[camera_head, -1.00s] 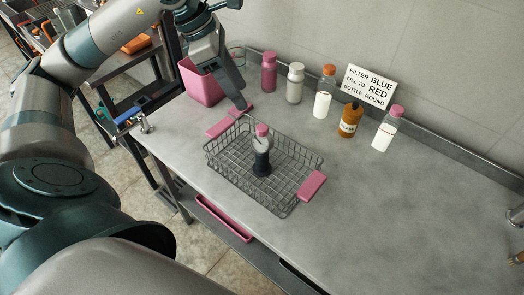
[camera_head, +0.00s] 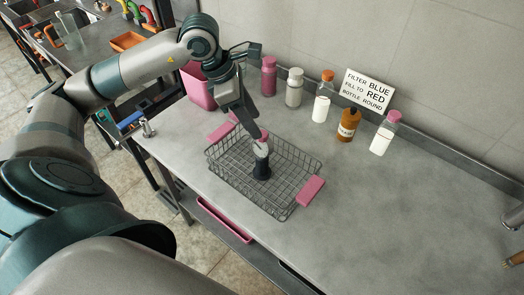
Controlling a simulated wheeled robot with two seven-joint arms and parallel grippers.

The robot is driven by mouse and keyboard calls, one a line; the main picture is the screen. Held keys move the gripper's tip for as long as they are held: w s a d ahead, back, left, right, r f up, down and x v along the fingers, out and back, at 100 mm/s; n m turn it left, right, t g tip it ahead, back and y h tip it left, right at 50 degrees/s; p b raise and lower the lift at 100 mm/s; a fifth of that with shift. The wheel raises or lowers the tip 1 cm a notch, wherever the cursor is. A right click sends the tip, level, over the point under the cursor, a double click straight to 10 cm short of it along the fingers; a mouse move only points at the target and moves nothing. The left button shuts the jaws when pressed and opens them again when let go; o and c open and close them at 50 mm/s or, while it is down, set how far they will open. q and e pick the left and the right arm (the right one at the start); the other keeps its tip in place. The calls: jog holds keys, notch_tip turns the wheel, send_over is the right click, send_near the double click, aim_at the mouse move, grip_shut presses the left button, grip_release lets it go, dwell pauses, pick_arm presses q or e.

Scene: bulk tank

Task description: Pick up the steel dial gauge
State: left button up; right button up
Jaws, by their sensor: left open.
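The dial gauge (camera_head: 261,150) stands upright in the wire basket (camera_head: 292,204) on the grey counter. My right gripper is not in view.
The basket has pink handles (camera_head: 311,190). Behind it stand a pink bin (camera_head: 199,92), a pink bottle (camera_head: 269,77), a brown bottle (camera_head: 348,125), other bottles and a sign (camera_head: 369,89).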

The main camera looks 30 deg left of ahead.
pick_arm(q)
jog(key=p+x, duration=0.2)
jog(key=x, duration=0.2)
jog(key=shift+a+f+p, duration=0.1)
jog(key=shift+f+p, duration=0.05)
jog(key=shift+p, duration=0.15)
jog(key=shift+w+f, duration=0.1)
jog(key=shift+f, duration=0.25)
jog(key=shift+c, duration=0.2)
grip_shut()
